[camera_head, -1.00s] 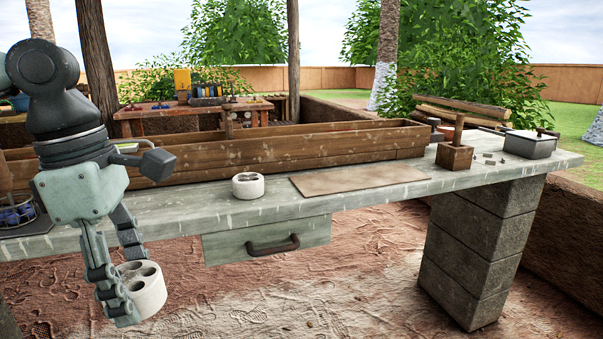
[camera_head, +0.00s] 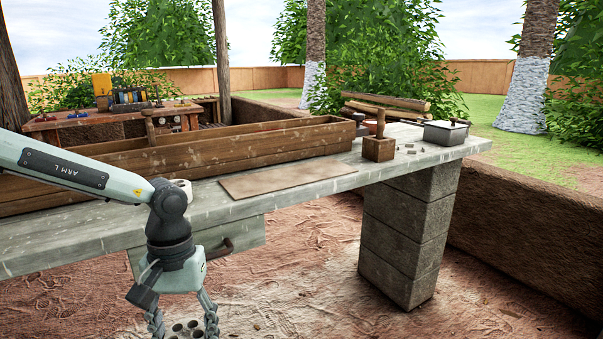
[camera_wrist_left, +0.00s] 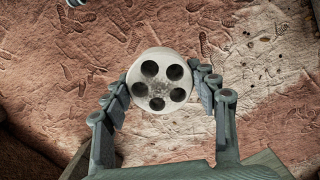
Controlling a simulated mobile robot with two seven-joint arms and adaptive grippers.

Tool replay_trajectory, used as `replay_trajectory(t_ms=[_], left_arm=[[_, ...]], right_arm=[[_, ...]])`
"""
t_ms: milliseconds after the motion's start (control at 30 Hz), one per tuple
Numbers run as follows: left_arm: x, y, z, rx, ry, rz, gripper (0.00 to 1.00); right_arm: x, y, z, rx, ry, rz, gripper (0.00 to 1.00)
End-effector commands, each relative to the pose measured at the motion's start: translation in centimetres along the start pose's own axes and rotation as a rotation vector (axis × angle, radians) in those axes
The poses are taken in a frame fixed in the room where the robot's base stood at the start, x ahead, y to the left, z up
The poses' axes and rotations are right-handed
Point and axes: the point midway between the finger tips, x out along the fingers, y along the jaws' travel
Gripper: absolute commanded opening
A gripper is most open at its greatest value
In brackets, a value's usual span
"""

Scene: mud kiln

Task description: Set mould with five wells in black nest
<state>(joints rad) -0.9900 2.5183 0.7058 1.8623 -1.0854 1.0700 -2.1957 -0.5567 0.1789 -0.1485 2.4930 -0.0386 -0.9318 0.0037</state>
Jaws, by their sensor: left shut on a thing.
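My left gripper (camera_head: 184,319) hangs low in front of the stone table, at the bottom edge of the head view. It is shut on the mould with five wells (camera_head: 187,329), a pale round block whose top holes face up. In the left wrist view the mould (camera_wrist_left: 160,65) sits between the two fingers (camera_wrist_left: 161,88), its dark wells in a ring, with the ground beneath. The lower part of the mould is cut off in the head view. I cannot make out a black nest in these views. My right gripper is not in view.
A second white round piece (camera_head: 182,186) stands on the table (camera_head: 300,200), partly behind my left arm. A brown board (camera_head: 288,179) lies beside a long wooden trough (camera_head: 230,148). A wooden block with a handle (camera_head: 379,147) and a grey box (camera_head: 445,133) stand at right.

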Motion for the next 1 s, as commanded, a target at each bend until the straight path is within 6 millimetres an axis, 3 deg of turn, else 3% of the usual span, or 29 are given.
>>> replay_trajectory(t_ms=[100, 467, 567, 733, 900, 1000], left_arm=[[0.7, 0.5, -0.6, 0.088, 0.000, -0.011, 0.22], [-2.2, -6.2, -2.3, -0.031, 0.006, 0.006, 0.22], [-3.3, -9.1, -2.5, -0.083, 0.005, 0.014, 0.22], [-5.7, -16.1, -2.3, -0.215, 0.009, 0.033, 0.22], [-6.9, -24.6, 0.1, -0.402, 0.006, 0.061, 0.22], [-6.2, -27.8, 2.0, -0.489, 0.004, 0.072, 0.22]], right_arm=[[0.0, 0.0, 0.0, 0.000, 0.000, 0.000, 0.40], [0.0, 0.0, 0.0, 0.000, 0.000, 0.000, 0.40], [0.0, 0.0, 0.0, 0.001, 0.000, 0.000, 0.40], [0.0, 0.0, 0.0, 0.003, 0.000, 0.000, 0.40], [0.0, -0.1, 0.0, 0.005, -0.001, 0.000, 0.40], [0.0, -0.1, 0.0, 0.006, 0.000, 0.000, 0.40]])
